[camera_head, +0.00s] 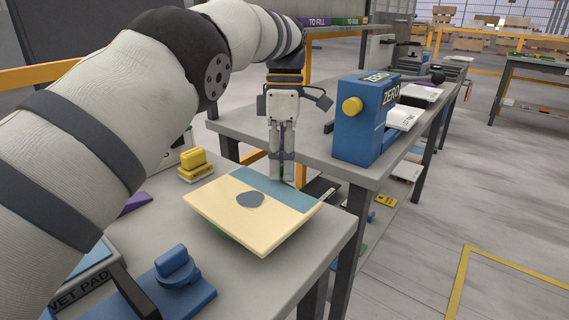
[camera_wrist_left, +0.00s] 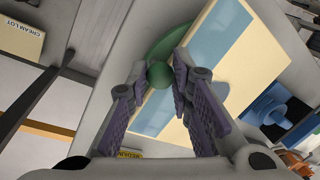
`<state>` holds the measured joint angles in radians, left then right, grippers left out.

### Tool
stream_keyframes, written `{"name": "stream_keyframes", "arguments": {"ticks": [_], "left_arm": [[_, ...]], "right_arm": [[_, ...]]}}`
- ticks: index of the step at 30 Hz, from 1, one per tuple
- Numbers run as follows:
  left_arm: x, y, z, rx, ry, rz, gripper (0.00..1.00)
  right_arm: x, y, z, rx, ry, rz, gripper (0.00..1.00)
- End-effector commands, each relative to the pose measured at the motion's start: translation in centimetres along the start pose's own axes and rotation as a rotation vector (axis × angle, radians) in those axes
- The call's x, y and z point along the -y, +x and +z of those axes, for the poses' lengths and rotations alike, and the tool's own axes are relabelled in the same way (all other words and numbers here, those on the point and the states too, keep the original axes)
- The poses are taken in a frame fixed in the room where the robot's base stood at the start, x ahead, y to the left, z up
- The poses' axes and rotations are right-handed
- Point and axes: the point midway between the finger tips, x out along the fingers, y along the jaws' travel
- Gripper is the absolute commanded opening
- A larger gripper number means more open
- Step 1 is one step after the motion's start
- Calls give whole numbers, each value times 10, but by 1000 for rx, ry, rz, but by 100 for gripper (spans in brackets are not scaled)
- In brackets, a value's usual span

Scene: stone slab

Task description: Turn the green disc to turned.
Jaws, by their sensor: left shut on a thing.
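The green disc (camera_wrist_left: 172,42) lies partly under a cream board in the left wrist view. Its round green knob (camera_wrist_left: 160,75) stands between the two purple-padded fingers of my left gripper (camera_wrist_left: 161,68), which is shut on it. In the head view, my left gripper (camera_head: 282,178) points down at the far edge of the board. There only a green sliver (camera_head: 221,237) shows below the board's near left edge, and the knob is hidden. I cannot tell the disc's turn angle. My right gripper is not in view.
The cream board (camera_head: 230,200) with a blue band sits tilted over the disc, close to the fingers. A yellow knob block (camera_head: 195,166), a blue knob block (camera_head: 175,270) and a wet pad (camera_head: 80,287) share the table. A blue ZERO machine (camera_head: 365,125) stands on the table behind.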

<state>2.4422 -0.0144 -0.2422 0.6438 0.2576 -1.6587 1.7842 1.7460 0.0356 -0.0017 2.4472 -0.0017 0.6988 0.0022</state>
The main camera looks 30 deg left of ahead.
Motion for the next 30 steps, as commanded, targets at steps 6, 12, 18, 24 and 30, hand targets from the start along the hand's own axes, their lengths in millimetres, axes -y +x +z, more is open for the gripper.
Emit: {"name": "stream_keyframes", "arguments": {"ticks": [6, 12, 18, 24, 30], "left_arm": [[0, 1, -2, 4, -27, -3, 0], [0, 1, -2, 6, -33, -4, 0], [0, 1, -2, 6, -33, -4, 0], [0, 1, -2, 6, -33, -4, 41], [0, 1, -2, 6, -33, -2, 41]], "right_arm": [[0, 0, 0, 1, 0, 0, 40], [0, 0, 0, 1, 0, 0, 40], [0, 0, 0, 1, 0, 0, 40], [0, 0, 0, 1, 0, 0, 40], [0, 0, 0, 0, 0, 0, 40]]}}
